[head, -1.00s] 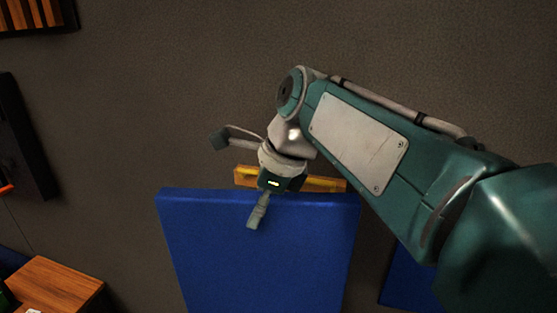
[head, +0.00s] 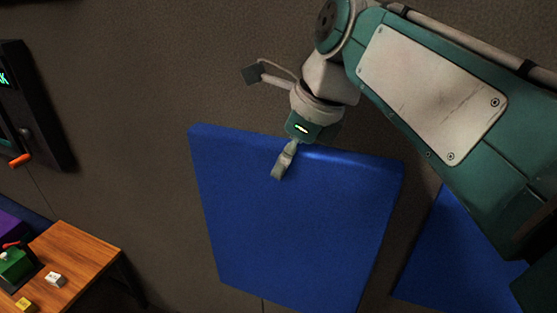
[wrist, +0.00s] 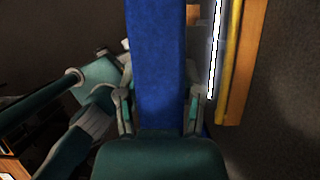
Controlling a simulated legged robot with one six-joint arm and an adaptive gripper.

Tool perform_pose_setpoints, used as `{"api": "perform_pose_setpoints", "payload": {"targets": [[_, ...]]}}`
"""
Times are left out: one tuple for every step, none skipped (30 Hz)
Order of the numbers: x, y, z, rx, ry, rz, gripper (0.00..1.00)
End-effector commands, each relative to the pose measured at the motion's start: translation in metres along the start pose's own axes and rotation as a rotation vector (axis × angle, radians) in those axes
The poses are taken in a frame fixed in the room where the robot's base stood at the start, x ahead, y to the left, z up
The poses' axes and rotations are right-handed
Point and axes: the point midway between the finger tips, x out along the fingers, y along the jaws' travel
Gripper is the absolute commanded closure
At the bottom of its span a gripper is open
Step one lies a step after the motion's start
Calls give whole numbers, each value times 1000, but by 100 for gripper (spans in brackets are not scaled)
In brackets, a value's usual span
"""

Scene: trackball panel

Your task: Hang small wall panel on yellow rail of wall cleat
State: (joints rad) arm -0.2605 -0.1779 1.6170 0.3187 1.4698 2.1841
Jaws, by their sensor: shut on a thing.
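The small wall panel (head: 285,235) is blue and hangs upright from my gripper (head: 288,158), in front of the wall. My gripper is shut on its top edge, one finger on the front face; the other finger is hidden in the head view. In the wrist view the panel (wrist: 157,60) runs between both fingers of my gripper (wrist: 157,98). The yellow rail (wrist: 226,65) on the wooden wall cleat (wrist: 249,60) lies to the right of the panel, apart from it. A bright white strip (wrist: 214,50) shows between them. The head view does not show the rail or cleat.
Another blue panel (head: 455,250) is at the lower right. A wooden table (head: 75,258) with small blocks and a green device (head: 14,262) stands at the lower left. A black wall unit with an orange handle (head: 20,160) is on the left wall.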

Motion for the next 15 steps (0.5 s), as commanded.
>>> {"api": "perform_pose_setpoints", "payload": {"targets": [[-1,-3,1,1,-2,-2,100],[0,-5,1,1,-1,-2,100],[0,-8,2,1,-1,-2,100],[1,-10,2,1,0,-2,100],[1,-12,2,1,0,-1,100],[1,-14,2,1,0,-2,100],[0,-16,2,0,-1,-2,100],[0,-18,2,0,-1,-2,100],[1,-20,2,-1,-1,-1,100],[1,-22,2,-1,0,-1,100],[1,-24,2,0,0,-1,100],[1,-27,2,0,0,-1,100],[1,-29,2,1,0,-1,100],[0,-31,2,1,-1,-1,100],[0,-33,2,1,-1,-1,100]]}}
